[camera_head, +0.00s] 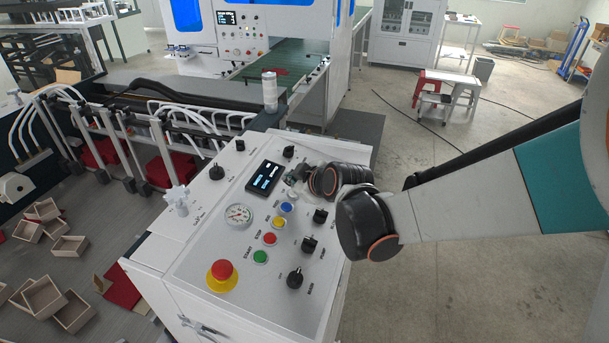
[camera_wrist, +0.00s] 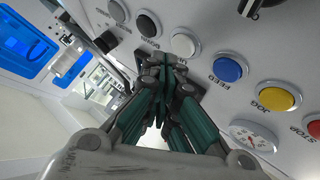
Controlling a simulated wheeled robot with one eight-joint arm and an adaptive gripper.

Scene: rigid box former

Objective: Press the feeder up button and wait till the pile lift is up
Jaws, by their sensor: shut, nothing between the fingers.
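My gripper (camera_wrist: 165,62) is shut and empty, its fingertips close to the panel beside a white button (camera_wrist: 184,46). The label under this button is partly hidden by the fingers; I cannot tell whether they touch it. A black button (camera_wrist: 148,24) and a grey one (camera_wrist: 117,11) sit farther left in the wrist view. In the head view my gripper (camera_head: 295,178) is over the upper part of the control panel (camera_head: 205,245), and my wrist hides some buttons there. The pile lift is not clearly recognisable; red pieces (camera_head: 160,172) lie under the feeder's suction bars.
The panel also has a blue FEED button (camera_wrist: 229,68), yellow JOG button (camera_wrist: 276,96), red STOP button (camera_wrist: 316,126), gauge (camera_head: 239,215), display (camera_head: 265,178), knobs and a red emergency stop (camera_head: 222,270). Wooden boxes (camera_head: 43,297) lie at left.

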